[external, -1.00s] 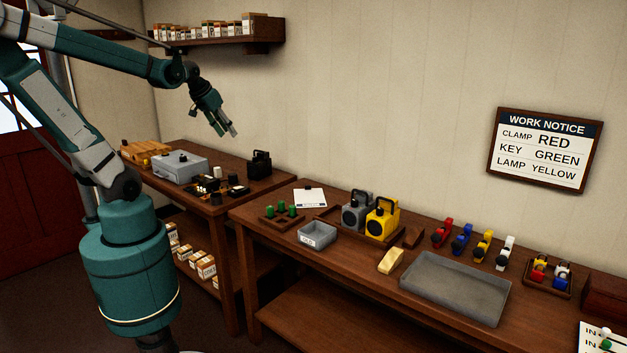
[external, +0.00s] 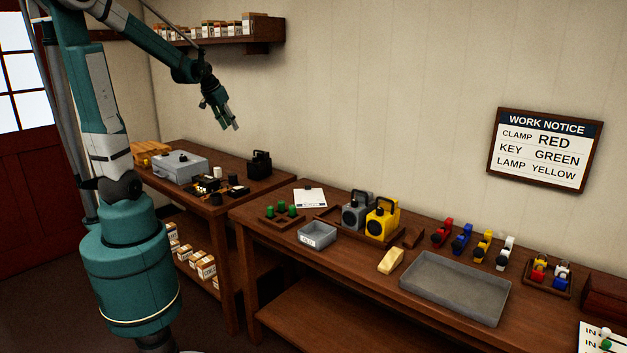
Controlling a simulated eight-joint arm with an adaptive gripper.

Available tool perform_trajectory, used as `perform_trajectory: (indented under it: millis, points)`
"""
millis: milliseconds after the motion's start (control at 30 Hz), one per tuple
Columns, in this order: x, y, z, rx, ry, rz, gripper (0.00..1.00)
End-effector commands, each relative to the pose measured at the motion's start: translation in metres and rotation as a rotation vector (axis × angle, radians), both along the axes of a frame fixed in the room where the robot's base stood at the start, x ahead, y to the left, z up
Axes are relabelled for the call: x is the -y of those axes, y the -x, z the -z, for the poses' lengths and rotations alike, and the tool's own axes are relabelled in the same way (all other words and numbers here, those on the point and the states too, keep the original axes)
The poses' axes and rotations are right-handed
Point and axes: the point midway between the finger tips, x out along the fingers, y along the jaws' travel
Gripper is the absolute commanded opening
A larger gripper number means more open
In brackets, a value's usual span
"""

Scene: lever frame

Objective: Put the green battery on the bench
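Several small green cylinders, which look like green batteries (external: 282,206), stand upright in a small wooden holder (external: 268,222) at the left end of the front bench (external: 240,213). My gripper (external: 229,125) is high in the air, above and left of that holder, pointing down and to the right. It is well apart from the bench. Its fingers are small and dark in this view, so I cannot tell whether they are open or hold anything.
A grey bin (external: 317,236) labelled OLD stands beside the holder. Grey and yellow lamps (external: 383,222), a yellow wedge (external: 391,262), a large grey tray (external: 455,286) and coloured clamps (external: 483,246) stand to the right. A side bench (external: 225,203) carries a grey box (external: 180,167).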

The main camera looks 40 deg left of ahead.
Motion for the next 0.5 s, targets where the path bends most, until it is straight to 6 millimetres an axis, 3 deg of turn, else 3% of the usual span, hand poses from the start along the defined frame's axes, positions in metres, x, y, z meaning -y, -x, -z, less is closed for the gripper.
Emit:
perform_trajectory:
  millis: [500]
  points:
    - [-0.111, -0.049, 0.042, -0.035, 0.008, -0.001, 0.36]
